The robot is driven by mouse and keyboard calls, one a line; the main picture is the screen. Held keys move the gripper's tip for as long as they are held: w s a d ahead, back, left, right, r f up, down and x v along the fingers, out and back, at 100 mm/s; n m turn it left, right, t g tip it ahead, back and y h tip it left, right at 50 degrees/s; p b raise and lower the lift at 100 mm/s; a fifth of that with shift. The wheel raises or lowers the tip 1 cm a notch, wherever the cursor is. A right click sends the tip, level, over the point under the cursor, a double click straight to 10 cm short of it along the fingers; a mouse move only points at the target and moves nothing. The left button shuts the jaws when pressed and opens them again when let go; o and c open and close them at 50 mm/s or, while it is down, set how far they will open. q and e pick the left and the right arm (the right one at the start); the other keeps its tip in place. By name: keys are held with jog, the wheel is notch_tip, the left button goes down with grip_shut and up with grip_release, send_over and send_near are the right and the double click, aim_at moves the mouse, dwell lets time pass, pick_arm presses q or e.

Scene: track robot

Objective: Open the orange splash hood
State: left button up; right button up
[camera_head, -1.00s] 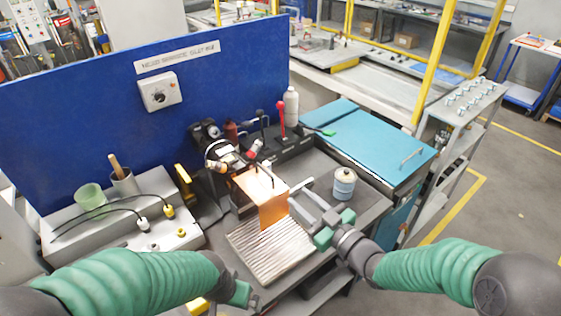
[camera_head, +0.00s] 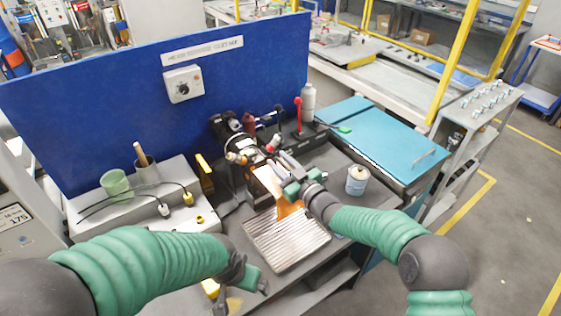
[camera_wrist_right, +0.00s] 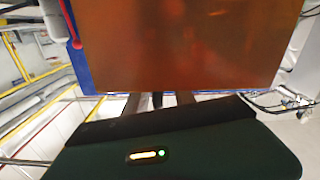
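The orange splash hood (camera_head: 267,181) is a translucent box-like cover on the small machine, above a ridged metal plate. In the head view my right gripper (camera_head: 277,169) lies across its right side and hides part of it. In the right wrist view the orange panel (camera_wrist_right: 190,45) fills the upper middle, just beyond my right fingers (camera_wrist_right: 158,101). These fingers stand apart, with a gap between them; I cannot tell whether they touch the hood. My left gripper (camera_head: 256,284) hangs low at the bench's front edge, away from the hood; its fingers are unclear.
The ridged metal plate (camera_head: 285,240) lies in front of the hood. A small canister (camera_head: 357,181) stands right of my right gripper. A blue panel (camera_head: 120,105) rises behind the bench. A teal-lidded cabinet (camera_head: 385,140) is at the right.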

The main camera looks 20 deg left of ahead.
jog(key=shift+w+a+f, duration=0.15)
jog(key=c, duration=0.4)
jog(key=shift+d, duration=0.2)
grip_shut()
dwell(0.5)
